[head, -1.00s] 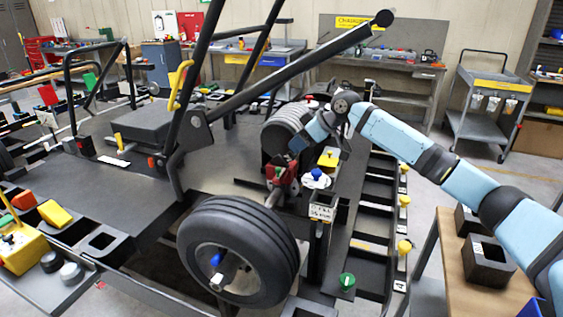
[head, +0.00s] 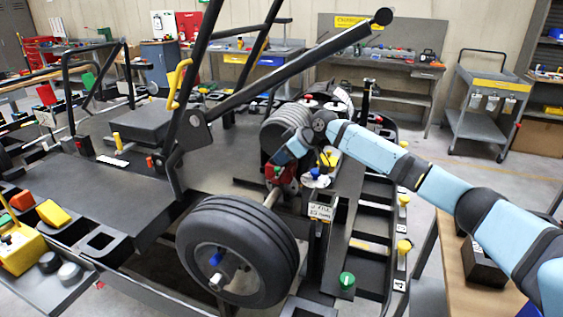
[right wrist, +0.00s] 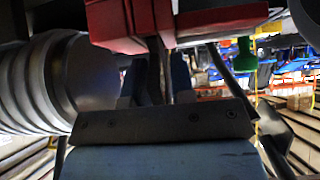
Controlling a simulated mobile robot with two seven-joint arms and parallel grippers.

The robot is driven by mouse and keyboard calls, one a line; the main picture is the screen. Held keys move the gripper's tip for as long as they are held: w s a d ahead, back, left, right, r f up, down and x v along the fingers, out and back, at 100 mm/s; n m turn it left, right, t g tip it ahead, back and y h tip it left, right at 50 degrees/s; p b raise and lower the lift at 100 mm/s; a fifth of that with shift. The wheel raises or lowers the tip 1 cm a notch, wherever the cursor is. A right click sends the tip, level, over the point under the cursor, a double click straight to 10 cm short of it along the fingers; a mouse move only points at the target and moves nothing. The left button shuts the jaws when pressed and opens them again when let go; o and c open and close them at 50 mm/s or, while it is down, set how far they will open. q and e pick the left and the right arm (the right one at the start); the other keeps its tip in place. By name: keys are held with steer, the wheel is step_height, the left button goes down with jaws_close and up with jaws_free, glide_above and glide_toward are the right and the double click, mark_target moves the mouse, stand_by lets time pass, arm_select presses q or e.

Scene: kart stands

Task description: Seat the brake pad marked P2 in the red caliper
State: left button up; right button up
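The red caliper (head: 283,176) sits on the kart's axle, behind the black front wheel. In the right wrist view the red caliper (right wrist: 170,18) fills the top of the picture. My right gripper (head: 279,158) is just behind and above the caliper in the head view. In the right wrist view my right gripper (right wrist: 155,85) reaches under the caliper, its fingertips close to it. Thin dark plates stand between the fingers, and I cannot tell whether the fingers grip them. I cannot make out a brake pad or a P2 mark. My left gripper is not in view.
The black wheel (head: 238,252) stands in front of the caliper. A ribbed grey cylinder (head: 285,130) is close behind it, and beside my fingers in the wrist view.

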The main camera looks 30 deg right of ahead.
jaws_close()
steer(key=shift+r, duration=0.15)
